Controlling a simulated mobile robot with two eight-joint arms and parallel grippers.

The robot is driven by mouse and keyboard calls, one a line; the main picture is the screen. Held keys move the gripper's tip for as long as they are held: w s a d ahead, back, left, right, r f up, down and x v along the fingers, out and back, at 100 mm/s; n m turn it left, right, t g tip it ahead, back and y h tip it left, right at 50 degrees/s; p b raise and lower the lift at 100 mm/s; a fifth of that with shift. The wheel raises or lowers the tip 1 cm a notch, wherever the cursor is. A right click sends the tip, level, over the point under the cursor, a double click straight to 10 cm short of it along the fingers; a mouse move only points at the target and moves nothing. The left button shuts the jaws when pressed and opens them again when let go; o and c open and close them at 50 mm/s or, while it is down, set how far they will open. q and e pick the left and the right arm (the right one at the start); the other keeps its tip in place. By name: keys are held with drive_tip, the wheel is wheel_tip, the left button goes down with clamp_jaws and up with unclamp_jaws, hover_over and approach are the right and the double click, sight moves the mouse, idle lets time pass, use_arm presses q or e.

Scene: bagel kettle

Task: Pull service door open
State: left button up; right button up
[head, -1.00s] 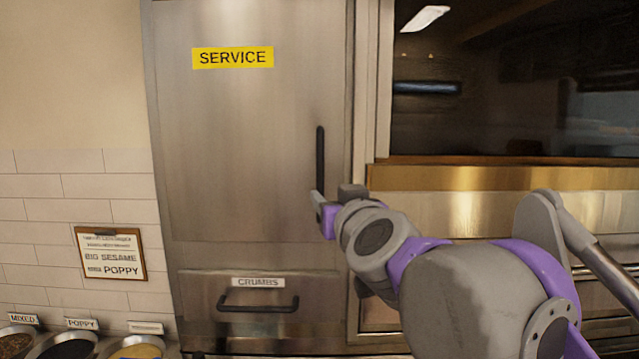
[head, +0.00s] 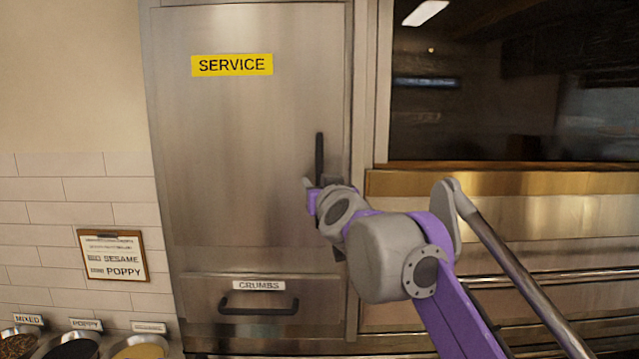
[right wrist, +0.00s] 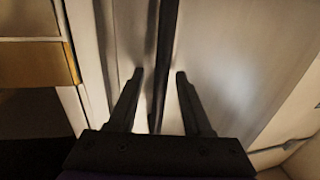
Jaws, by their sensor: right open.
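The service door (head: 235,150) is a tall steel panel with a yellow SERVICE label, and it looks closed in its frame. Its black vertical handle (head: 319,155) is near the right edge; the lower part is hidden behind my right gripper (head: 311,190). In the right wrist view, my right gripper (right wrist: 157,85) is open, with one dark finger on each side of the dark handle bar (right wrist: 163,60). Gaps show between the bar and both fingers. My left gripper is not in view.
A CRUMBS drawer (head: 258,305) with a black handle is below the door. A window with a brass ledge (head: 500,181) and metal rails are to the right. Bowls of toppings (head: 140,349) and a clipboard sign (head: 113,255) are at the lower left.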

clamp_jaws()
idle(1.4)
